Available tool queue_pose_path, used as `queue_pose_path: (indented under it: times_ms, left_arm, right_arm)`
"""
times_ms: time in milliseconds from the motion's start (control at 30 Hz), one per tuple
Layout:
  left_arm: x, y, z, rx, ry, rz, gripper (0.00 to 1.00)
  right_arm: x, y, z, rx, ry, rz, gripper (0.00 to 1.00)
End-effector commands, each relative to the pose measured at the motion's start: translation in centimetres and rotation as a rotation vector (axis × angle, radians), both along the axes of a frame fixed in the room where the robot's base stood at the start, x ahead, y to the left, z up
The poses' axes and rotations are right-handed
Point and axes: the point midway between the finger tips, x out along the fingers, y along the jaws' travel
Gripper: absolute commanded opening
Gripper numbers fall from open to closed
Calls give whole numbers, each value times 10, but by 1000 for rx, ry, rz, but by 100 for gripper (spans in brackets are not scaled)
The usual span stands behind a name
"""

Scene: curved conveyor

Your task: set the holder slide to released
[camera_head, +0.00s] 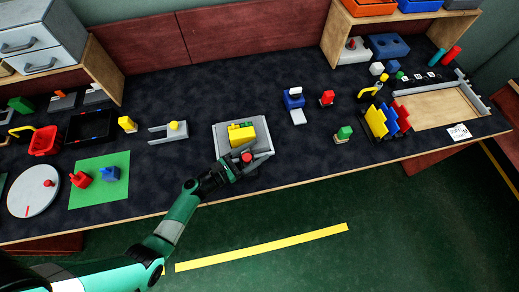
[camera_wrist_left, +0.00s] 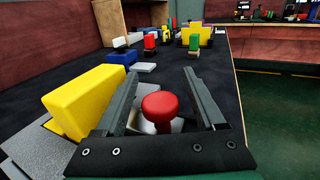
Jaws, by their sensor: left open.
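The holder (camera_head: 222,128) is a grey plate on the dark table with a yellow block (camera_head: 241,134) on it. The yellow block also shows at the left of the left wrist view (camera_wrist_left: 92,100). A red round knob (camera_head: 247,156), which I take to be the holder slide's handle, is at the plate's front edge. My left gripper (camera_head: 252,152) is open, with its fingers on either side of the red knob. In the left wrist view the knob (camera_wrist_left: 159,106) lies between the spread fingers, with a gap on each side. The slide's track is mostly hidden.
A grey fork-shaped fixture with a yellow knob (camera_head: 174,126) stands to the left. A blue block with a white top (camera_head: 293,98) and a red-knobbed piece (camera_head: 327,97) stand to the right. The table's front edge is close to my gripper.

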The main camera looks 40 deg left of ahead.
Motion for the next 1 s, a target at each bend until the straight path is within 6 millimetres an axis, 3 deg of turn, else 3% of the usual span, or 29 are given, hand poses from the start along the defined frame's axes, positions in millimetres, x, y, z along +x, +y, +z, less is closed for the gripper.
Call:
queue_pose_path:
  times_ms: [100,500,1000]
  left_arm:
    - [0,0,0,0,0,0,70]
    - [0,0,0,0,0,-1,0]
    - [0,0,0,0,0,-1,0]
  right_arm:
    - [0,0,0,0,0,0,58]
    - [0,0,0,0,0,0,58]
    - [0,0,0,0,0,0,58]
